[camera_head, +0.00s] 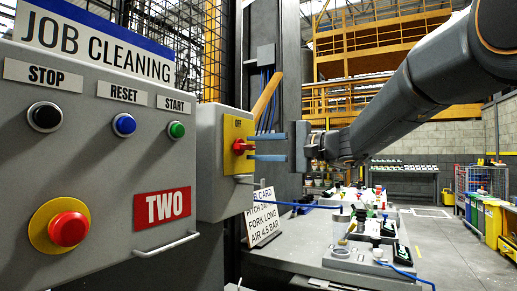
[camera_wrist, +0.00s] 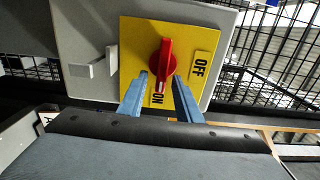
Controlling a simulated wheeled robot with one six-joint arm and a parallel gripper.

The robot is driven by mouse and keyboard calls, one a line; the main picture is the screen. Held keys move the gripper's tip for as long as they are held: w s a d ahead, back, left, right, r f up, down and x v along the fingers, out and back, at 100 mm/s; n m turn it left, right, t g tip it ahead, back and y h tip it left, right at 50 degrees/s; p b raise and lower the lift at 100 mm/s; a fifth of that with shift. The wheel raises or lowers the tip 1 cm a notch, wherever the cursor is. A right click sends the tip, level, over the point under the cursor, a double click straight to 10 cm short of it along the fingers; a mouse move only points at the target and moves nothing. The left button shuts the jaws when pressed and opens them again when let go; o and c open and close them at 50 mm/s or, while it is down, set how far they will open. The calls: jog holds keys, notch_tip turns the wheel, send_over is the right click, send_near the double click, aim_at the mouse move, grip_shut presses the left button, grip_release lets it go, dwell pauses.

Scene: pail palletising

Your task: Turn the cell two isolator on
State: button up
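The isolator is a yellow plate (camera_head: 231,131) with a red handle (camera_head: 241,147) on a grey box, beside the panel marked TWO (camera_head: 162,208). In the wrist view the red handle (camera_wrist: 164,60) lies lengthwise, its lower end towards the ON label (camera_wrist: 158,98). The OFF label (camera_wrist: 200,64) is at the right. In the head view the handle lies about level. My gripper (camera_head: 262,147) is open, one finger above and one below the handle's level. In the wrist view the fingers (camera_wrist: 161,82) stand either side of the handle's lower part, with gaps; contact does not show.
The grey panel carries a black STOP (camera_head: 45,117), blue RESET (camera_head: 124,125), green START (camera_head: 176,130) and a red mushroom button (camera_head: 68,229). A grey post stands behind my gripper. A sign board (camera_head: 262,217) and a cluttered bench (camera_head: 345,262) lie below.

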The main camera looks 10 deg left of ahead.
jog(key=v, duration=0.8)
jog(key=shift+b, duration=0.4)
jog(key=shift+a, duration=0.1)
jog(key=s+d+f+g+h, duration=0.2)
jog(key=s+f+h, duration=0.35)
jog(key=f, duration=0.75)
jog(key=s+d+f+g+h, duration=0.2)
jog(key=s+f+h, duration=0.1)
jog(key=s+f, duration=0.8)
jog(key=s+d+f+n+g+h, duration=0.1)
jog(key=s+d+f+n+h, duration=0.25)
jog(key=s+d+f, duration=0.5)
jog(key=s+d+f+n+g+h, duration=0.15)
jog(key=s+d+f+h, duration=0.35)
jog(key=f, duration=0.6)
jog(key=s+d+r+m+p, duration=0.1)
jog(key=d+r+p, duration=0.5)
jog(key=p, duration=0.6)
jog(key=shift+s+r+t, duration=0.35)
jog(key=shift+s+r, duration=0.1)
jog(key=shift+s, duration=0.1)
